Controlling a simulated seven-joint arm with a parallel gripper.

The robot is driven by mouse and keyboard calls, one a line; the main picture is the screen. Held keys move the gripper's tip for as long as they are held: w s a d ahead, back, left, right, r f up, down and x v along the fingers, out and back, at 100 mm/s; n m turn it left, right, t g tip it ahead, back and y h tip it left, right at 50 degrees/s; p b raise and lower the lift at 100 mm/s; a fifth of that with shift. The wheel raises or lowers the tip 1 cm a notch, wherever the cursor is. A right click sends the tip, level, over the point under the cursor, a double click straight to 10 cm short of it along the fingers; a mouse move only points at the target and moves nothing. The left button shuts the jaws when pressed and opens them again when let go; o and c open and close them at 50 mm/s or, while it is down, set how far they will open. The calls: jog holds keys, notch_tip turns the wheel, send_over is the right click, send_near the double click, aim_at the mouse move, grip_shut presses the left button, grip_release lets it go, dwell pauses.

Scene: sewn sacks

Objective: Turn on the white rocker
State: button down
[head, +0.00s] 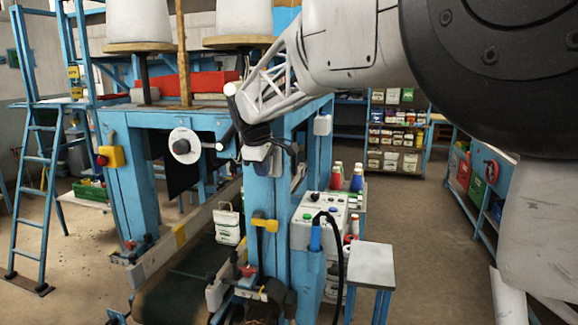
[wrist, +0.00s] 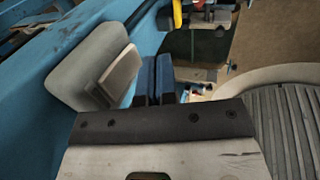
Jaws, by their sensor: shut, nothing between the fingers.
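The white rocker (wrist: 121,77) is a pale tilted plate on a rounded, pale grey housing (wrist: 88,62) at the left of the wrist view, mounted by a blue beam. My gripper (wrist: 156,84) is shut and empty, its dark blue fingers side by side just right of the rocker. I cannot tell whether the fingertips touch it. In the head view my gripper (head: 262,166) is at the upper part of a blue post. The rocker cannot be made out clearly there.
A yellow clamp (head: 265,224) sits lower on the post. Open floor lies to the right.

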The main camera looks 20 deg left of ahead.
jog(key=shift+w, duration=0.75)
jog(key=shift+f, duration=0.1)
jog(key=shift+w+f, duration=0.1)
jog(key=shift+w, duration=0.2)
jog(key=shift+r, duration=0.2)
jog(key=shift+r, duration=0.6)
